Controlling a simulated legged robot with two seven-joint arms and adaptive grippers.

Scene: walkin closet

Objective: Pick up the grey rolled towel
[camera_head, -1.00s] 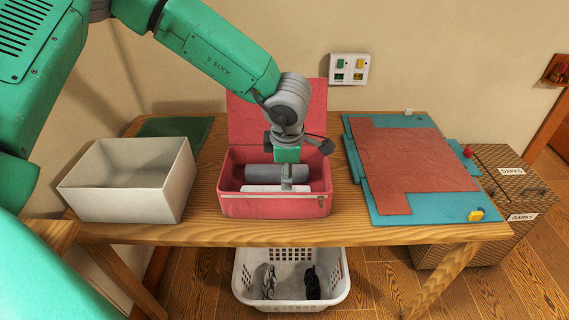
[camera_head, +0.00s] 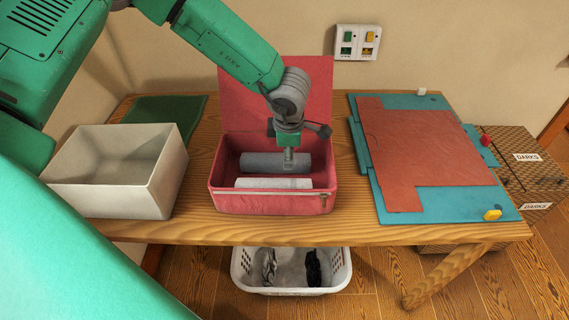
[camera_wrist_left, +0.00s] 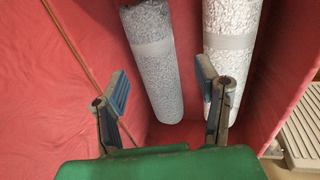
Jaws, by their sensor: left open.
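The grey rolled towel (camera_head: 262,163) lies at the back of the open red case (camera_head: 258,204), and a white rolled towel (camera_head: 262,184) lies in front of it. My left gripper (camera_head: 289,162) points down into the case at the right part of the grey towel. In the left wrist view the open gripper (camera_wrist_left: 163,88) has its fingers apart, with the end of the grey towel (camera_wrist_left: 150,62) between and beyond them. The white towel (camera_wrist_left: 232,45) is beside it, behind the right finger. I cannot tell whether the fingers touch either towel. My right gripper is not in view.
The case's raised lid (camera_head: 280,95) stands behind the arm. An empty white box (camera_head: 115,197) is at the left of the table, and a blue and red folding board (camera_head: 425,150) at the right. A white basket (camera_head: 291,277) is below.

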